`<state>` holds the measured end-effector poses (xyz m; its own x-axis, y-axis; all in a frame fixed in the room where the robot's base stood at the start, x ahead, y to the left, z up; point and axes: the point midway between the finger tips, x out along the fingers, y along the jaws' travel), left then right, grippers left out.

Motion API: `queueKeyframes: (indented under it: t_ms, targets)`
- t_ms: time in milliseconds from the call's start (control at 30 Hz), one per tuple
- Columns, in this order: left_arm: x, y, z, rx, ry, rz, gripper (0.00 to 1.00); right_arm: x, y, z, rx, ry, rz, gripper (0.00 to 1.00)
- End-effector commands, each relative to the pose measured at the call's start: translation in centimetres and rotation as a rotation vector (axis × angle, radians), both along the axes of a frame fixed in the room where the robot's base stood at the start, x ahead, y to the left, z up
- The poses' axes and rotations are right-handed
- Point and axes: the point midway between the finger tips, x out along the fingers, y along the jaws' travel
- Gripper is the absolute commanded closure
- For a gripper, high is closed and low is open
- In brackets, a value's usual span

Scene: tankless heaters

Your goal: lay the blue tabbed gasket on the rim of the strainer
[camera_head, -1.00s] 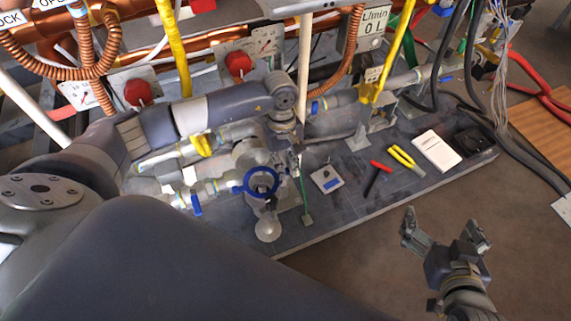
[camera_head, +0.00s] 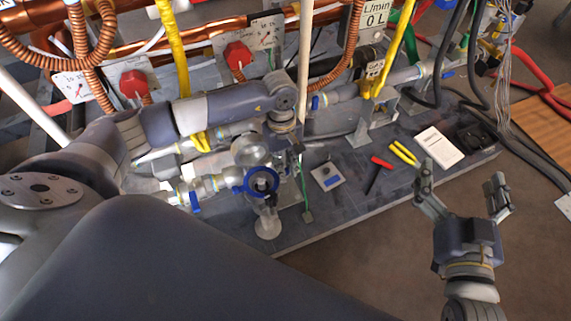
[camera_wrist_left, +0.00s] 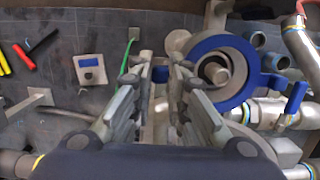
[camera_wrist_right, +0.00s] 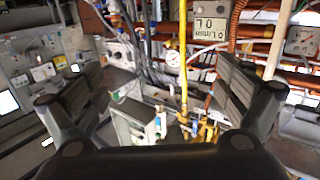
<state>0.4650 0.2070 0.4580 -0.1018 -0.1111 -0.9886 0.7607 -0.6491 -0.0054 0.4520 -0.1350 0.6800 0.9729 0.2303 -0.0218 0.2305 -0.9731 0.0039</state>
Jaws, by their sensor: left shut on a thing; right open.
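The blue tabbed gasket (camera_head: 247,182) is a ring in the middle of the head view, with its tab toward my left gripper (camera_head: 291,160). In the left wrist view my left gripper (camera_wrist_left: 160,68) is shut on the tab, and the ring (camera_wrist_left: 243,60) lies to the right of the fingers. The metal strainer (camera_wrist_left: 216,72) shows through the ring's hole. I cannot tell whether the ring touches the rim. My right gripper (camera_head: 462,182) is open and empty, over the floor in front of the board; its fingers also show in the right wrist view (camera_wrist_right: 168,78).
Pipes with blue-handled valves (camera_head: 195,203) run beside the strainer. A small plate with a blue patch (camera_head: 328,177), red-black (camera_head: 378,168) and yellow (camera_head: 404,153) tools and a white card (camera_head: 438,148) lie on the grey board (camera_head: 345,212). The board's front right is bare.

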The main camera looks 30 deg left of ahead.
Motion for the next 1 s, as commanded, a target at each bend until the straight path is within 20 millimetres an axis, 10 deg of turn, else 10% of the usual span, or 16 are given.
queueKeyframes:
  t_ms: [1000]
  targets:
    - [0.0, 0.0, -0.4, 0.0, 0.0, 0.0, 1.0, 0.1, 0.3, 1.8, 0.024, -0.091, 0.006, 0.06]
